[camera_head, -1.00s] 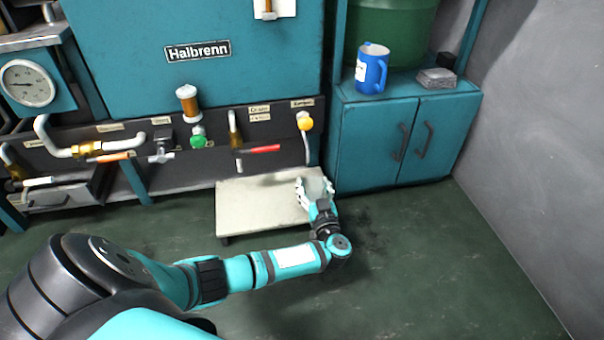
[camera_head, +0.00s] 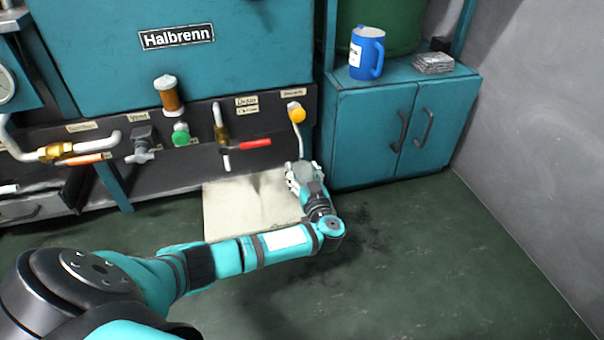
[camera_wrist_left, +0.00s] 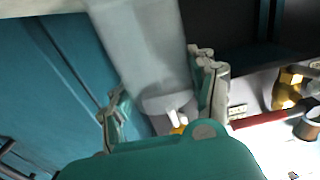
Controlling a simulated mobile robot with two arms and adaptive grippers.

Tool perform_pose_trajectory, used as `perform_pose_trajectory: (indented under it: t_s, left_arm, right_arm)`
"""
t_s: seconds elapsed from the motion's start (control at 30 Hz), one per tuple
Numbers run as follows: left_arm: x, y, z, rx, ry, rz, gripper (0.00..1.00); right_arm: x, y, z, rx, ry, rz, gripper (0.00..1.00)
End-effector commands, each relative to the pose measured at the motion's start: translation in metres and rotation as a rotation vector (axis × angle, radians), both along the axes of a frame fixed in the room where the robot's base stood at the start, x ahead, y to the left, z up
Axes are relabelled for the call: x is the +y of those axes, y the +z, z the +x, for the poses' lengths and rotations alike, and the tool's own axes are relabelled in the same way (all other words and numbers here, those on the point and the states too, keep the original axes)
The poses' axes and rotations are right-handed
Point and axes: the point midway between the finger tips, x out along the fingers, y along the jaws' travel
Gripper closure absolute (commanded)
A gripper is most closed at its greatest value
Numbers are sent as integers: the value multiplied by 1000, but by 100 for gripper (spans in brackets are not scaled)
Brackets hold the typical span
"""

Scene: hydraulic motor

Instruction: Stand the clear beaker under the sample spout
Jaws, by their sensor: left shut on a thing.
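The clear beaker (camera_head: 304,172) is held at the back right corner of a pale platform, just below the sample spout (camera_head: 300,144). The spout is a thin pale pipe under a yellow knob (camera_head: 296,112). My left gripper (camera_head: 303,177) is shut on the beaker. In the left wrist view the beaker (camera_wrist_left: 145,45) shows as a greyish see-through cylinder between the fingers (camera_wrist_left: 165,95), with the yellow knob (camera_wrist_left: 180,128) seen past it. Whether the beaker touches the platform is hard to tell. My right gripper is not in view.
The pale platform (camera_head: 235,207) is bare to the left. A red-handled valve (camera_head: 252,143) and a green knob (camera_head: 181,133) are on the panel left of the spout. A teal cabinet (camera_head: 365,140) with a blue jug (camera_head: 366,52) on top stands close on the right.

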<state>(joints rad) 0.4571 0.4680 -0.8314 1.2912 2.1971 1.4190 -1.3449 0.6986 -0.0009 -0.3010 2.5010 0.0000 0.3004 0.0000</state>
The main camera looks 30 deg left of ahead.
Motion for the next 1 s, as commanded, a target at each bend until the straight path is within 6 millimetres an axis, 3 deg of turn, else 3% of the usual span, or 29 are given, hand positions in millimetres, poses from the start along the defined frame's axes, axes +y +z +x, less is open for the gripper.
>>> perform_pose_trajectory:
  t_s: [0.2,0.23,0.4,0.73,1.0]
  left_arm:
    - [0,-2,0,0,0,-1,75]
    - [0,-2,0,0,0,-1,40]
    - [0,-2,0,-1,0,-1,19]
    - [0,0,0,-2,-1,1,19]
    - [-33,7,-28,6,-2,-5,19]
  right_arm:
    - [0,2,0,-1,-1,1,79]
    - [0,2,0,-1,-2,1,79]
    - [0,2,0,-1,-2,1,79]
    - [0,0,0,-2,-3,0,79]
    - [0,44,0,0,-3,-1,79]
